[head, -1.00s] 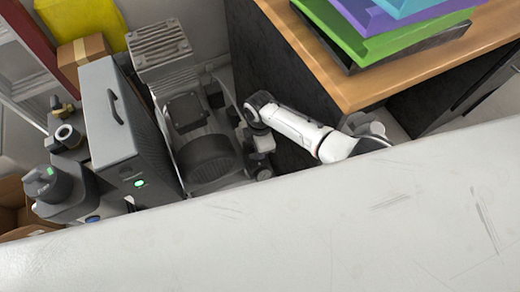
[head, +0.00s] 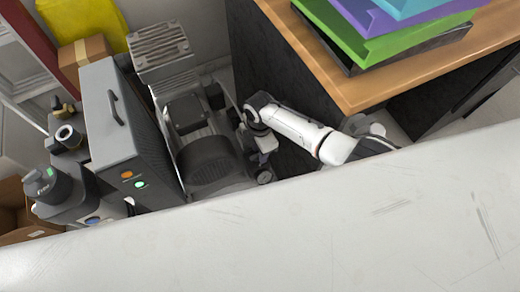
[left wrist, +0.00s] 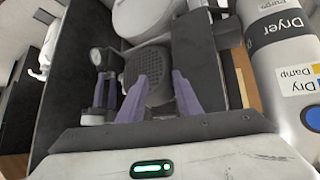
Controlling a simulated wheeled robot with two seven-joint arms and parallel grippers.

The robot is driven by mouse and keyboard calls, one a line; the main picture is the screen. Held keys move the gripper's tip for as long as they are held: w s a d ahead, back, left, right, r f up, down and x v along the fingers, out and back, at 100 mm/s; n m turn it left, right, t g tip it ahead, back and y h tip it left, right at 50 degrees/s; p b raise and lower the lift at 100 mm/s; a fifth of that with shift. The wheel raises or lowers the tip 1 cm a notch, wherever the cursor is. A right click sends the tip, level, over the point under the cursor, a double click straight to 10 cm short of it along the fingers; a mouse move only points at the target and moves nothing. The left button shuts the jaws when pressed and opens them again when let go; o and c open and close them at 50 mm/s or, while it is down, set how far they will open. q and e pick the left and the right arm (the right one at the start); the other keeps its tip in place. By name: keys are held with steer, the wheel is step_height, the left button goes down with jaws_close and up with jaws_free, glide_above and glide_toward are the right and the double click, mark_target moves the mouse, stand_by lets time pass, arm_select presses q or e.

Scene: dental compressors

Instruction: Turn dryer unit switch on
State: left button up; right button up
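A cylinder labelled "Dryer" (left wrist: 285,30) stands at the right of the left wrist view. My left gripper (left wrist: 160,76) shows two purple fingers apart, with nothing between them; it is not seen in the head view.
The compressor (head: 205,160) with its finned motor stands right against the dryer box. A wooden-topped cabinet (head: 370,85) holds coloured trays (head: 390,30). A cardboard box (head: 85,50) and yellow bag (head: 80,15) are behind. A white surface fills the foreground.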

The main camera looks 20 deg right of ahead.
arm_select(q)
steer(key=shift+w+r, duration=0.1)
steer(key=shift+w, duration=0.05)
